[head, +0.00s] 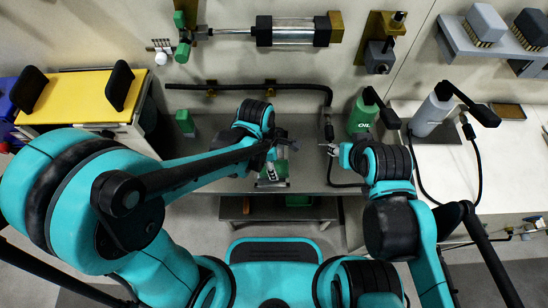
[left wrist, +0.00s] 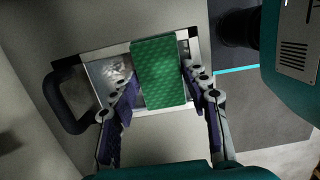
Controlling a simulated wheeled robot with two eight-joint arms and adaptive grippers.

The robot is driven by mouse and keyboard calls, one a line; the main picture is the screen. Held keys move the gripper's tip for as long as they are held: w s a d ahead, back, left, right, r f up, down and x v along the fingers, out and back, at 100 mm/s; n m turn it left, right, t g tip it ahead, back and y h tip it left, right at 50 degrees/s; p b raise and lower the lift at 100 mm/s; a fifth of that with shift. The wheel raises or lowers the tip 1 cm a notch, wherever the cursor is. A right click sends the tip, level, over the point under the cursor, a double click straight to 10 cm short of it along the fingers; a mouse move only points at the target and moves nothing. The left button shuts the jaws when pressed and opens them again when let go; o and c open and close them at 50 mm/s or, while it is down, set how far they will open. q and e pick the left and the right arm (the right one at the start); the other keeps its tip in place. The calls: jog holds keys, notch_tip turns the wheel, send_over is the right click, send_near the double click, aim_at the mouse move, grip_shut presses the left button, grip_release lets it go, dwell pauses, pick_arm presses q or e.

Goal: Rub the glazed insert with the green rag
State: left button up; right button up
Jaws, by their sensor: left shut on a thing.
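In the left wrist view a green patterned rag (left wrist: 160,72), shaped like a flat block, sits between the fingers of my left gripper (left wrist: 163,82), which is shut on it. The rag lies over the glazed insert (left wrist: 106,72), a pane in a pale metal frame, and covers much of it. Whitish smears show on the glass left of the rag. Whether the rag touches the glass is hard to tell. In the head view my left gripper (head: 273,160) is over the bench. My right gripper (head: 332,149) is to its right, apart from it; its fingers are too small to judge.
A black curved handle (left wrist: 65,95) is beside the insert. A green oil bottle (head: 362,116) and a grey bottle (head: 432,112) stand at the right. A black pipe (head: 240,86) runs along the wall. A small green box (head: 185,122) stands at the bench's left end.

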dwell(0.4)
pick_arm(q)
jog(key=shift+w, duration=0.1)
jog(key=shift+w+b, duration=0.4)
jog(key=shift+w, duration=1.75)
jog(key=shift+w+a+f, duration=0.1)
jog(key=shift+w, duration=1.45)
jog(key=shift+w, duration=0.15)
